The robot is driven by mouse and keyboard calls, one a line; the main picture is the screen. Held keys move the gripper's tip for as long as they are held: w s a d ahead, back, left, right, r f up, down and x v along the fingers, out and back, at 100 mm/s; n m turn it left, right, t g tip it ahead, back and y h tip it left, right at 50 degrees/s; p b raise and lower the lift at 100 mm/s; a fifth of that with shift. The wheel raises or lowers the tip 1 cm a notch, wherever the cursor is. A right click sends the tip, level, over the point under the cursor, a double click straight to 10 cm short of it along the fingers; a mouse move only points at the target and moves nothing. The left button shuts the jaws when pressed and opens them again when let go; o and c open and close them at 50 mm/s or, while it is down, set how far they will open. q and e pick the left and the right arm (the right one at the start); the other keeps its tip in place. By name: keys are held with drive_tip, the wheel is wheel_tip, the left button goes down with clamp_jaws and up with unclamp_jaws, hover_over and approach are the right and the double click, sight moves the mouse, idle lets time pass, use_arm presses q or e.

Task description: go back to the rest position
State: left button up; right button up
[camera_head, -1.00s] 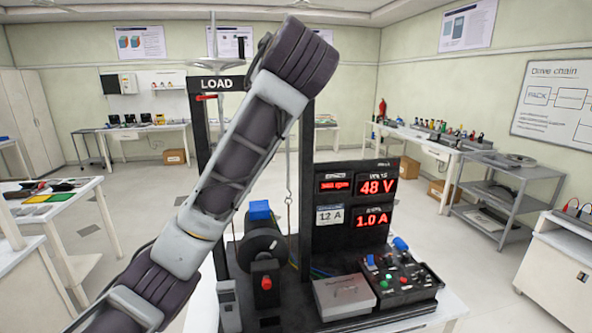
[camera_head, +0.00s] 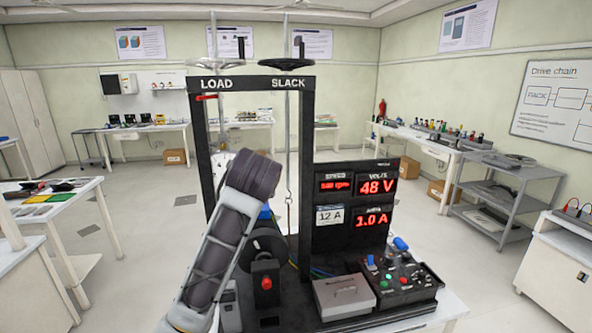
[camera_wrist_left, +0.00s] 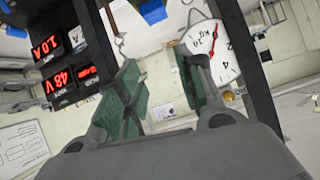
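My left gripper (camera_wrist_left: 157,60) shows in the left wrist view, with its two green-padded fingers apart and nothing between them. In the head view my left forearm rises from the bottom edge in front of the rig, and its gripper cannot be made out. The rig's black frame (camera_head: 306,130), marked LOAD and SLACK, stands in the middle. A round white dial (camera_wrist_left: 217,52) lies behind the right finger in the left wrist view. My right gripper is in neither view.
The display panel (camera_head: 354,210) shows 48 V and 1.0 A. A grey box (camera_head: 344,297) and a control box (camera_head: 403,282) with knobs sit at the front of the rig. A side table (camera_head: 50,215) stands left and a shelf cart (camera_head: 495,190) right. Open floor lies between.

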use_arm(q)
drive_tip(key=s+a+f+g+h, duration=0.1)
drive_tip(key=s+a+f, duration=0.15)
drive_tip(key=f, duration=0.55)
drive_tip(key=s+a+f+m+g, duration=0.15)
drive_tip(key=s+f, duration=0.25)
drive_tip(key=f, duration=0.5)
drive_tip(key=s+a+f+g+h, duration=0.1)
drive_tip(key=s+a+f+g, duration=0.15)
drive_tip(key=f, duration=0.55)
drive_tip(key=s+a+f+g, duration=0.2)
drive_tip(key=s+a+f, duration=0.1)
drive_tip(key=s+f, duration=0.75)
drive_tip(key=s+a+f+g, duration=0.1)
drive_tip(key=s+a+f, duration=0.2)
drive_tip(key=s+f, duration=0.7)
drive_tip(key=s+f+m+g, duration=0.1)
drive_tip(key=s+f, duration=0.2)
drive_tip(key=f, duration=1.2)
drive_tip(key=s+f+g, duration=0.1)
drive_tip(key=s+f, duration=0.2)
drive_tip(key=f, duration=1.2)
drive_tip(key=s+a+f, duration=0.2)
drive_tip(key=s+f, duration=0.8)
drive_tip(key=s, duration=0.1)
drive_tip(key=s+a+f, duration=0.2)
drive_tip(key=s+f, duration=0.8)
drive_tip(key=s, duration=0.1)
drive_tip(key=shift+s+g, duration=0.15)
drive_tip(key=shift+g, duration=0.25)
